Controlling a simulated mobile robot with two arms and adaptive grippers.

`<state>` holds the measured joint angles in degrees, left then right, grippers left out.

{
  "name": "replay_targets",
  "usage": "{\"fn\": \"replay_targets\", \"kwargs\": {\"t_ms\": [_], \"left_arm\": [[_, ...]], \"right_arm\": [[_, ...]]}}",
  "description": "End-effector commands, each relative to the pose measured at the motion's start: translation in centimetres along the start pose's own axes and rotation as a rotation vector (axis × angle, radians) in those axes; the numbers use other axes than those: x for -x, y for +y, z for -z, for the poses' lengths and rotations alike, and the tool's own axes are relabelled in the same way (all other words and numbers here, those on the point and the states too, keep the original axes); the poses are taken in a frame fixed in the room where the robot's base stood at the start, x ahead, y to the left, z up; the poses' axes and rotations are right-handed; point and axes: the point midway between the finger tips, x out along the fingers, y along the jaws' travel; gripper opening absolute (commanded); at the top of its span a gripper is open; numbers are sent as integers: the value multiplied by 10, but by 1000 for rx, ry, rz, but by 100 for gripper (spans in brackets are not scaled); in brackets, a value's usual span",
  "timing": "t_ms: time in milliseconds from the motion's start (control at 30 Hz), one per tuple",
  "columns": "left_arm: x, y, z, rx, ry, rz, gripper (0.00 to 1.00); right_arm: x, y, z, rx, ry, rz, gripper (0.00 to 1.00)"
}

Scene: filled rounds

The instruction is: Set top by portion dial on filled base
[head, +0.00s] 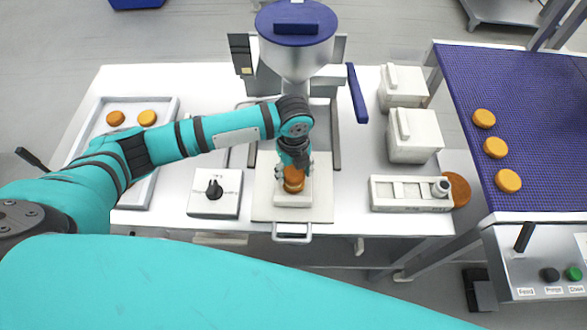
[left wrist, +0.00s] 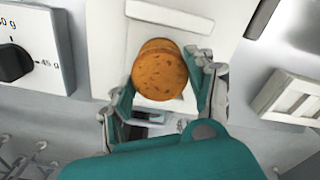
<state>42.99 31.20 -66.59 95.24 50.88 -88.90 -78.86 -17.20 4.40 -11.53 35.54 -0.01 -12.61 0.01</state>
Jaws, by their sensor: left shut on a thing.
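My left gripper (head: 294,166) is shut on an orange-brown round top (left wrist: 160,75), over the white plate (head: 262,205) below the filling machine. The top also shows in the head view (head: 294,178). The edge of a second round, perhaps the base, shows just behind it in the left wrist view (left wrist: 157,44). Any filling is hidden, and I cannot tell whether the two touch. The portion dial (head: 214,188) is a black knob on a white box left of the plate. It also shows in the left wrist view (left wrist: 14,62), with "45 g" printed to its right.
The machine's hopper (head: 297,58) with a blue lid stands behind the gripper. A tray (head: 168,140) at left holds two rounds. White boxes (head: 415,136) and a slotted holder (head: 410,194) stand right. Three rounds lie on the blue conveyor (head: 540,110).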

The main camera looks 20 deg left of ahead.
Motion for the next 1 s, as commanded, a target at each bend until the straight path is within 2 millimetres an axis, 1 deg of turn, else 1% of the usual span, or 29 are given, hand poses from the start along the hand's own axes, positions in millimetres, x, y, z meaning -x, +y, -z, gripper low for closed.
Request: {"fn": "replay_targets", "kwargs": {"t_ms": [1000], "left_arm": [[-11, 0, 0, 0, 0, 0, 42]], "right_arm": [[-6, 4, -1, 0, -1, -5, 36]]}}
